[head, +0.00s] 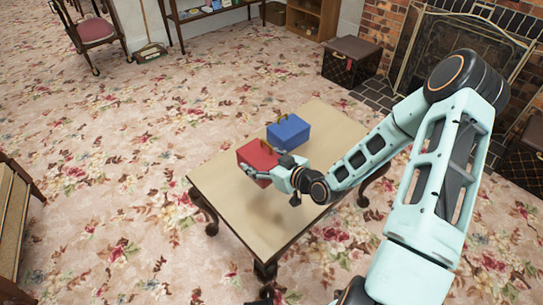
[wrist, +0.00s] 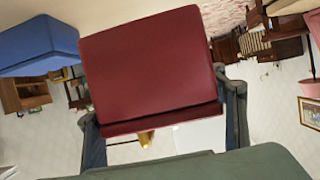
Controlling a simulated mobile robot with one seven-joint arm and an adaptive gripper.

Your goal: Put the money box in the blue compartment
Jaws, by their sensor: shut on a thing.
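A red box (head: 257,158) with a gold handle, which looks like the money box, is at the middle of the wooden table (head: 238,217). My gripper (head: 268,173) is shut on it, and the wrist view shows the red box (wrist: 150,62) between the two fingers (wrist: 152,98). I cannot tell whether its underside touches the table. A blue box (head: 288,132) with a gold handle stands on the table just behind and right of the red one. It also shows at upper left in the wrist view (wrist: 38,45). I see no open compartment in it.
The table's near end is bare. Patterned carpet (head: 100,200) surrounds the table. A dark chest (head: 351,61) stands by the brick fireplace (head: 440,62) at back right. A chair (head: 92,30) is far left, and a wooden piece (head: 14,215) is at the left edge.

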